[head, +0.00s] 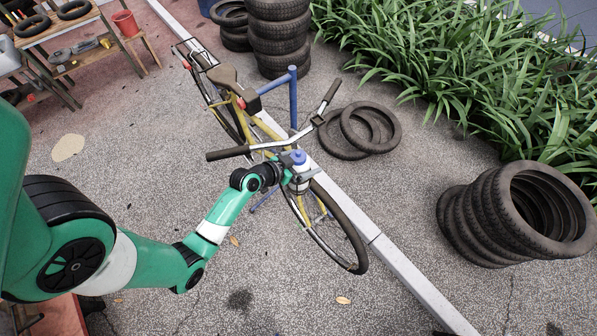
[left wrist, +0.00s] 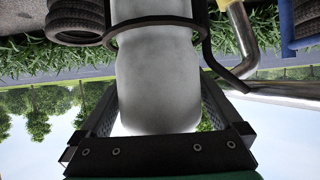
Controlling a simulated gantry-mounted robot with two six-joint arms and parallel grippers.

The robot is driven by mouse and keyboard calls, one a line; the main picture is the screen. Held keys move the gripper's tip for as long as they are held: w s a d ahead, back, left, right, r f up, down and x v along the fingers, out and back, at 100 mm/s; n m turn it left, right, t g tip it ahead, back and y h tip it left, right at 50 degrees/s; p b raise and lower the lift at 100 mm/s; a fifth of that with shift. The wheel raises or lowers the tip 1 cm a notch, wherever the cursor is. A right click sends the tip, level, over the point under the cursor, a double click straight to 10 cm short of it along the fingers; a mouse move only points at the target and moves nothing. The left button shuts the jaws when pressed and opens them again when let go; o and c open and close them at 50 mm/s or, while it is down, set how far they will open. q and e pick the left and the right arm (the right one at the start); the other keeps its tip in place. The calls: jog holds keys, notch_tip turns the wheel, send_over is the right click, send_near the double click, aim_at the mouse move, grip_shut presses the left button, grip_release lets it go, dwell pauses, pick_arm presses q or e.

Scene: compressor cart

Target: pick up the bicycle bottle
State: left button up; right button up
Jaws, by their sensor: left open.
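The bicycle bottle (head: 299,158) is pale with a blue cap, upright at the front of the yellow bicycle (head: 239,106), by the handlebar. My left gripper (head: 291,177) is at the bottle, with its arm coming in from the left. In the left wrist view, which looks upside down, the whitish bottle body (left wrist: 155,85) stands between the two open fingers of my left gripper (left wrist: 158,98). A dark ring (left wrist: 112,35) of a holder goes around the bottle. Whether the fingers touch the bottle, I cannot tell. My right gripper is not in view.
The handlebar (head: 232,153) runs close to my left gripper. The bicycle stands against a blue post (head: 293,98) beside a pale kerb (head: 400,270). Two tyres (head: 371,128) lie behind it. A tyre stack (head: 480,225) is at the right. The front pavement is mostly clear.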

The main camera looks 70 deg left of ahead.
pick_arm(q)
jog(key=shift+c, duration=0.2)
jog(key=c, duration=1.4)
jog(key=shift+r, duration=0.1)
grip_shut()
